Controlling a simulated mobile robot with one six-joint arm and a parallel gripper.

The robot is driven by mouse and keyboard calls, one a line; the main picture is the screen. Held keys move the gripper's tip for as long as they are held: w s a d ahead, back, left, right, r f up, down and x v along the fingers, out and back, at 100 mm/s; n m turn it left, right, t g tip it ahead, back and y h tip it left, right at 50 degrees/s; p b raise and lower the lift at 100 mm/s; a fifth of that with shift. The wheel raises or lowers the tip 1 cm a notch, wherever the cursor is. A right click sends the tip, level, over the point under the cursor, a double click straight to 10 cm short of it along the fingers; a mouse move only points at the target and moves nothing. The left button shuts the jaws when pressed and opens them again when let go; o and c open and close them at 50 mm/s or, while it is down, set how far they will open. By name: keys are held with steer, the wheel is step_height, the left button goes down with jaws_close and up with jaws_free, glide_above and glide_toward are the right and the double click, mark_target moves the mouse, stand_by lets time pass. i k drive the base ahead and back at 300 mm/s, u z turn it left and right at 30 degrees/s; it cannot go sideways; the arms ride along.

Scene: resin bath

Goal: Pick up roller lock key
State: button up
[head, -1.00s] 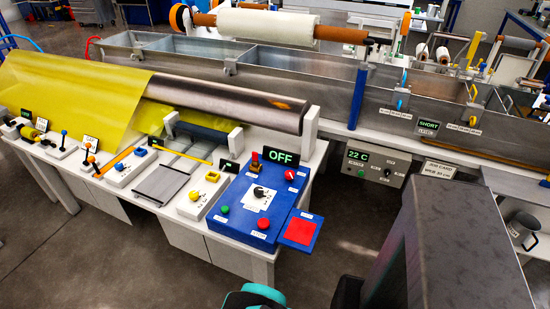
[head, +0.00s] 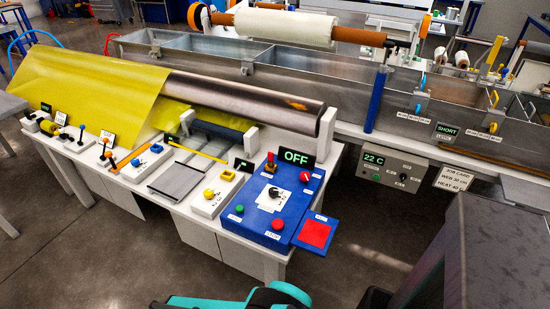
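No part is clearly labelled as the roller lock key at this size. A small red and yellow piece (head: 270,164) stands upright at the back left of the blue control panel (head: 262,225); I cannot tell if it is the key. A black knob (head: 273,192) sits on a white plate on the panel. A sign reading OFF (head: 297,157) stands behind. The large metal roller (head: 245,100) lies above the bench, with yellow sheet at its left. My gripper is not in view; only teal and dark parts of my arm show at the bottom edge.
A white bench (head: 188,208) carries several small control boxes. A red pad (head: 315,233) juts from the panel's right side. Behind is a long metal bath (head: 400,115) with a 22 C control box (head: 385,168). Grey floor (head: 100,270) is open at the front left.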

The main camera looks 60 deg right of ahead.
mark_target(270, 156)
steer(key=z, duration=0.15)
steer(key=k, duration=0.95)
steer(key=u, duration=0.6)
